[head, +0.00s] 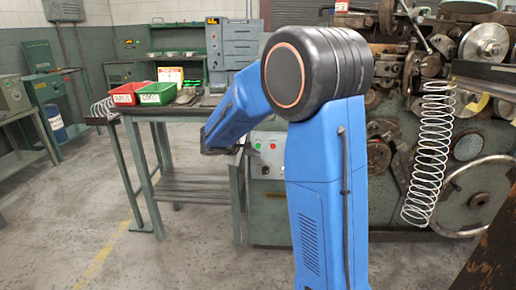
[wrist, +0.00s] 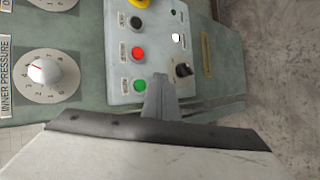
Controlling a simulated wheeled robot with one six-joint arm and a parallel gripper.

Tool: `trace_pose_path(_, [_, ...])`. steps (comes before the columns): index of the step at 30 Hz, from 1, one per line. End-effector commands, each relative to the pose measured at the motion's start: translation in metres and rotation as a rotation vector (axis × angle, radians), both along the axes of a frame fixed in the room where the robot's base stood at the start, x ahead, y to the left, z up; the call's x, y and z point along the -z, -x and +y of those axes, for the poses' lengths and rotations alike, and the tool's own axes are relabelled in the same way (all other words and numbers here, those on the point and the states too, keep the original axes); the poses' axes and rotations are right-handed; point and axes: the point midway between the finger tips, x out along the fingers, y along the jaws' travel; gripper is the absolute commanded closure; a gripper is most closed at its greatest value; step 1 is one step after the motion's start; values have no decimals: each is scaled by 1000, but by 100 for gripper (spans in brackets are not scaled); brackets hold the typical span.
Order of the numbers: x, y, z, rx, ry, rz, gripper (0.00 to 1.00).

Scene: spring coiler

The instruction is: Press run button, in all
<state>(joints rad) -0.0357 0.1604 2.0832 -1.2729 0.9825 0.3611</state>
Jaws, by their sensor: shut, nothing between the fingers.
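A pale grey control box shows in the wrist view (wrist: 121,50), with a column of buttons: a black button (wrist: 136,22), a red button (wrist: 138,54) and a green button (wrist: 139,85). Their small labels are unreadable. My gripper (wrist: 158,80) is shut and empty, its fingertips over the box just right of the green button. I cannot tell whether they touch the panel. In the head view the box (head: 266,160) is on the front of the machine, partly hidden by my blue arm. My gripper is not clearly visible there.
A black knob (wrist: 184,70) and a white button or lamp (wrist: 176,37) lie right of the fingers. A yellow button is cut off at the top. A pressure dial (wrist: 43,72) is at left. A workbench (head: 190,112) with red and green bins stands left of the machine.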

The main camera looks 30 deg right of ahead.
Motion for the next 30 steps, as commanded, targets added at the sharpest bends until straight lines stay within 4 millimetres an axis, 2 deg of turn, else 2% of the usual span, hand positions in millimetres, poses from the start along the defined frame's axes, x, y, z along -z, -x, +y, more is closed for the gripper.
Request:
trace_pose_path(10, [0, -22, -15, -1, 0, 0, 100])
trace_pose_path(30, [0, -24, -16, -1, 0, 0, 100])
